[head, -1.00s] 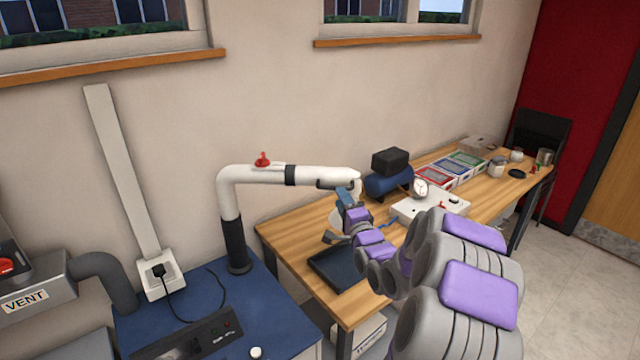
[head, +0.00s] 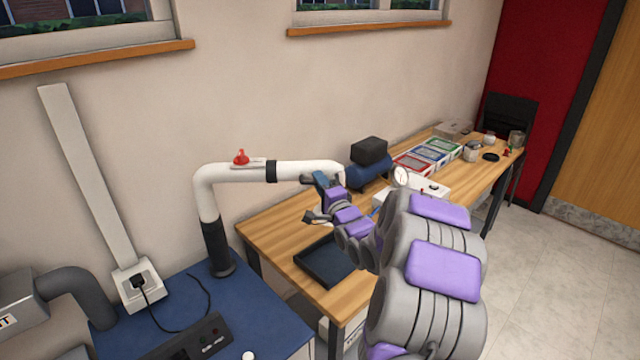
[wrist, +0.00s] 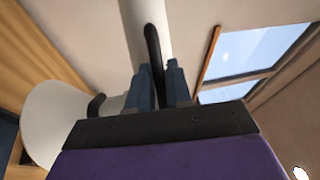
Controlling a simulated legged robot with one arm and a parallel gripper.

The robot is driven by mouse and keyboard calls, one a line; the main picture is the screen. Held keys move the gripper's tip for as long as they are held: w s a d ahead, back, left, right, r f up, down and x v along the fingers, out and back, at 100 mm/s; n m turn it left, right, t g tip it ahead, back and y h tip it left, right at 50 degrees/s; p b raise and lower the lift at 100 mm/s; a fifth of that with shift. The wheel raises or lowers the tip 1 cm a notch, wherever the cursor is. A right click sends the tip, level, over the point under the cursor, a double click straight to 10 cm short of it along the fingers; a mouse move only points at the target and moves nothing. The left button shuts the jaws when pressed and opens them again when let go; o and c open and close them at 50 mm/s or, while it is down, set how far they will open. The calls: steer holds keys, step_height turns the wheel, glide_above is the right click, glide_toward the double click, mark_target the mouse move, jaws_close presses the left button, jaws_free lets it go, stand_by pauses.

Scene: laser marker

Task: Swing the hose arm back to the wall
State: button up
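The hose arm (head: 310,171) is a white pipe with a black joint and a red valve handle (head: 240,157). It rises from a black post (head: 216,248) and reaches right over the wooden bench, clear of the wall. A white hood (wrist: 70,115) hangs at its free end, largely hidden behind my gripper in the head view. My gripper (head: 318,187) is at that end. In the wrist view, the black handle (wrist: 152,42) under the pipe runs between my fingers (wrist: 160,82). They stand close on both sides of it and appear shut on it.
A black tray (head: 325,262) lies on the wooden bench below. A blue compressor (head: 368,172) and a white gauge box (head: 430,186) stand just right of the arm's end. The blue bench (head: 265,320) carries a black control unit.

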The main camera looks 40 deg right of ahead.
steer(key=shift+a+f, duration=0.15)
steer(key=shift+a, duration=0.05)
jaws_close()
